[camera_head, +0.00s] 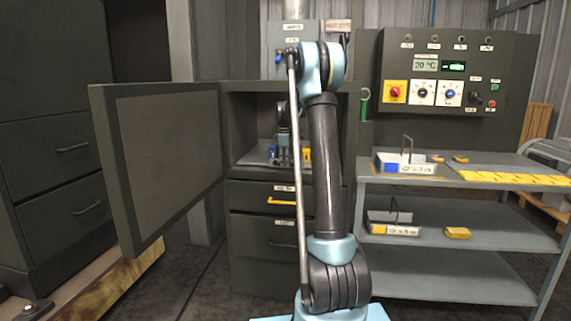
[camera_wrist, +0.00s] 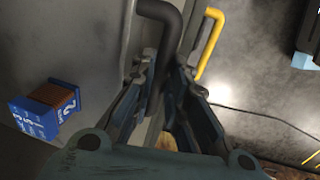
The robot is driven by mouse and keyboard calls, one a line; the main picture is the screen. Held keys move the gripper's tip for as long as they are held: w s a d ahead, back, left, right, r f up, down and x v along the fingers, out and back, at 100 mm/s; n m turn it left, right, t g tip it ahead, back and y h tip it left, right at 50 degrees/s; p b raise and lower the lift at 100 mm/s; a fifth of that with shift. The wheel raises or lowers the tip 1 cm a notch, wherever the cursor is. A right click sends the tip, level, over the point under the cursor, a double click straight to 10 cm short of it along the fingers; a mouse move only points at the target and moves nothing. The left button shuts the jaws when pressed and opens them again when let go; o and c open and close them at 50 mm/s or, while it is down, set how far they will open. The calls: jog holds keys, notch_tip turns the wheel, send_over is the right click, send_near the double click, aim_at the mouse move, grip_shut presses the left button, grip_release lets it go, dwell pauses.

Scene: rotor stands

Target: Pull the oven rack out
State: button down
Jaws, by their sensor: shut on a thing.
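The oven (camera_head: 292,87) is a dark grey cabinet with its door (camera_head: 165,160) swung open to the left. The rack (camera_head: 250,158) is a flat grey plate at the bottom of the opening, and it fills the left of the wrist view (camera_wrist: 70,40). A black bar handle (camera_wrist: 160,10) runs down between my fingers. My gripper (camera_wrist: 162,75) is shut on this handle. In the head view my gripper (camera_head: 284,148) is at the oven opening, partly hidden by my arm. A blue part with a copper coil (camera_wrist: 52,108) stands on the rack.
A drawer with a yellow handle (camera_head: 282,201) is below the opening; the handle also shows in the wrist view (camera_wrist: 209,42). At right stands a shelf table (camera_head: 450,170) with bins, under a control panel (camera_head: 455,72). A drawer cabinet (camera_head: 55,130) is at left.

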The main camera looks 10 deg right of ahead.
jog(key=s+a, duration=0.3)
jog(key=s, duration=0.8)
jog(key=s+a, duration=0.4)
jog(key=s, duration=0.8)
jog(key=s+a, duration=0.4)
jog(key=s, duration=0.7)
jog(key=shift+s, duration=0.2)
jog(key=c, duration=1.8)
grip_release()
jog(key=shift+c, duration=0.2)
jog(key=shift+r, duration=0.15)
notch_tip(320, 180, up, 12)
jog(key=s, duration=0.2)
jog(key=shift+a+f, duration=0.25)
jog(key=shift+a, duration=0.1)
